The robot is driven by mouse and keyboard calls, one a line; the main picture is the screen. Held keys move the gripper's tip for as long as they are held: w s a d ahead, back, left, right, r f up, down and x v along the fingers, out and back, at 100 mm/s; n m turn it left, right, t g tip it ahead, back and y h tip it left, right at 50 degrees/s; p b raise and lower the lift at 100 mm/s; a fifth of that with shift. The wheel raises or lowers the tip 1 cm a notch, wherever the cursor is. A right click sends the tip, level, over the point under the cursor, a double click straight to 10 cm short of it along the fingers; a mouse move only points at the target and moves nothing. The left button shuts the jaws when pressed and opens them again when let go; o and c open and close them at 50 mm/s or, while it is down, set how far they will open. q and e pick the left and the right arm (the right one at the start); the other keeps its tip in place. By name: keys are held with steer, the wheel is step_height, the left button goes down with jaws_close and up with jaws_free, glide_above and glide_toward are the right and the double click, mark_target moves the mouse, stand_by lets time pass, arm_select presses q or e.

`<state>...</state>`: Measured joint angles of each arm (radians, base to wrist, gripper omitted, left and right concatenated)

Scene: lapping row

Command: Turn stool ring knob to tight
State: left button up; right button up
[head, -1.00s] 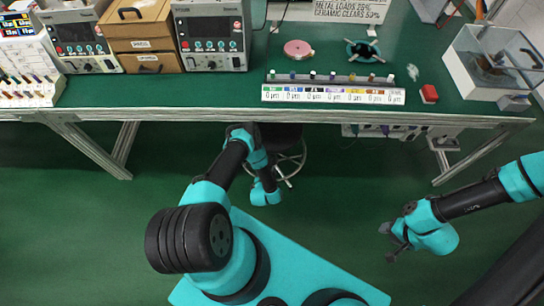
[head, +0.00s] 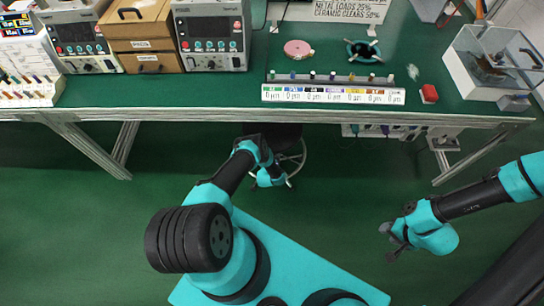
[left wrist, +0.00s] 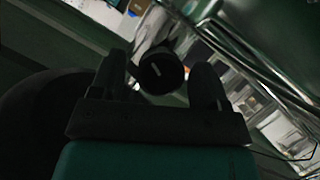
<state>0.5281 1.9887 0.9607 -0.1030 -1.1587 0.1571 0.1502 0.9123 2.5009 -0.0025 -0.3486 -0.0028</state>
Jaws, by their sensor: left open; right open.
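The stool (head: 292,141) stands under the bench, its dark seat partly hidden by my left arm and the bench edge. Its chrome ring (head: 305,160) shows at the right of the seat. In the left wrist view, the round black knob (left wrist: 160,73) has a pale line on its face, slanting down to the right. My left gripper (left wrist: 162,64) is open, with one finger on each side of the knob and dark gaps visible; I cannot tell how deep it sits between them. My right gripper (head: 394,242) is open and empty over the floor at the right, far from the stool.
The green bench (head: 190,92) spans the view above the stool, with its metal front edge close over my left arm. A power strip (head: 400,131) hangs under it. Bright metal tubing (left wrist: 240,70) runs right of the knob. The floor between my arms is clear.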

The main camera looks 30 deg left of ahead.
arm_select(q)
steer(key=shift+w+a, duration=0.1)
steer(key=shift+w, duration=0.15)
steer(key=c, duration=0.9)
